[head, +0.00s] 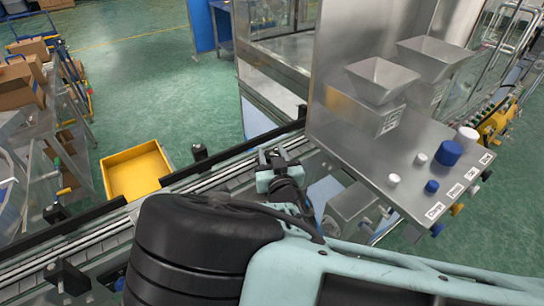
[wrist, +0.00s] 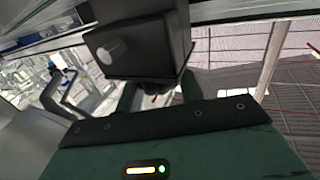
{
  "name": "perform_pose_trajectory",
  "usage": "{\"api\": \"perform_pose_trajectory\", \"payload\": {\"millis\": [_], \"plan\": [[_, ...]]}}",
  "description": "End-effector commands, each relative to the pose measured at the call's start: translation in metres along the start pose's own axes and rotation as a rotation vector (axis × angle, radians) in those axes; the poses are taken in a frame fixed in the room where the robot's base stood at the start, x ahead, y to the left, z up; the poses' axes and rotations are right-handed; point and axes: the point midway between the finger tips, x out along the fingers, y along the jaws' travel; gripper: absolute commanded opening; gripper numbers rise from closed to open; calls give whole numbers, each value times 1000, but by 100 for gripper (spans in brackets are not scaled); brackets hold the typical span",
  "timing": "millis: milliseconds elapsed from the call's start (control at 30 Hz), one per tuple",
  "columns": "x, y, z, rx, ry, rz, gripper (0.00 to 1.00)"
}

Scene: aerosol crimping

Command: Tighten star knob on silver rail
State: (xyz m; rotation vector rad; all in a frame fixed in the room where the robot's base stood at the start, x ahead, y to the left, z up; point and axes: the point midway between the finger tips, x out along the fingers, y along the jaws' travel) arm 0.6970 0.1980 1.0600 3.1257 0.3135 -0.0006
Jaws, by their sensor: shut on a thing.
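The silver rail (head: 88,236) runs diagonally along the conveyor's edge in the head view; it also crosses the top of the wrist view (wrist: 235,14). A black clamp block (wrist: 140,48) with a round silver end face hangs at the rail in the wrist view. My gripper (head: 271,166) is at the rail beside the steel machine. In the wrist view my gripper (wrist: 160,98) is shut just below the block, around the star knob, which is mostly hidden by the fingers and the block.
A steel machine with two hoppers (head: 382,80) and a shelf with blue and white caps (head: 448,153) stands close on the right. A yellow bin (head: 135,170) is on the floor beyond the conveyor.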

Motion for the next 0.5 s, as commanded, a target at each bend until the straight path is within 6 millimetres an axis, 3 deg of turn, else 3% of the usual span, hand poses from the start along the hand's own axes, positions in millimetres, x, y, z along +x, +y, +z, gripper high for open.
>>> {"api": "perform_pose_trajectory", "payload": {"millis": [500], "plan": [[0, -1, 6, 10, -2, 371, 15]]}}
